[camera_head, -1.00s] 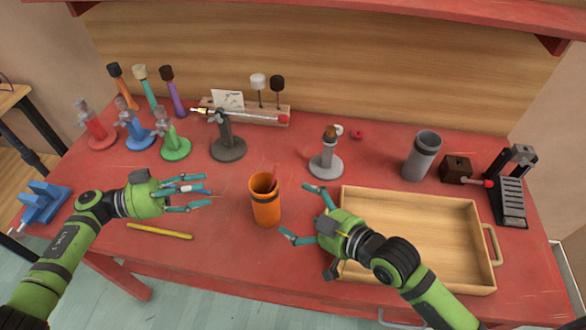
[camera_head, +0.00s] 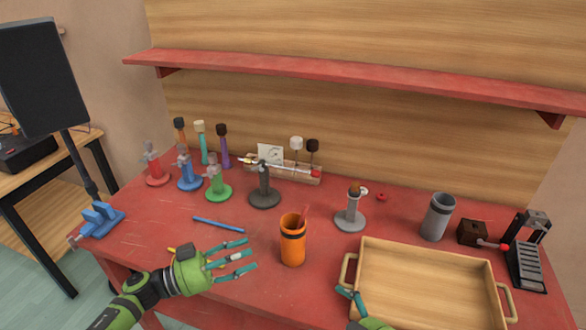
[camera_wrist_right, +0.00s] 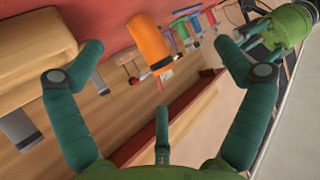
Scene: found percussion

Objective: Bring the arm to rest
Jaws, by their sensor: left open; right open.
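My left gripper (camera_head: 238,262), green with teal fingers, is open and empty above the front left of the red table. It is left of the orange cup (camera_head: 292,246) and in front of a blue stick (camera_head: 218,224) on the table. My right gripper (camera_head: 350,298) shows only in part at the bottom edge of the head view, by the left end of the wooden tray (camera_head: 425,285). In the right wrist view its teal fingers (camera_wrist_right: 160,62) are spread with nothing between them. The orange cup shows beyond them (camera_wrist_right: 149,43).
A yellow stick (camera_head: 174,250) is partly hidden behind my left gripper. Colored stands, including a green one (camera_head: 218,190) and a dark one (camera_head: 264,196), stand farther back. A grey stand (camera_head: 350,218) and grey cylinder (camera_head: 438,217) are right of them. A red shelf (camera_head: 330,75) hangs above.

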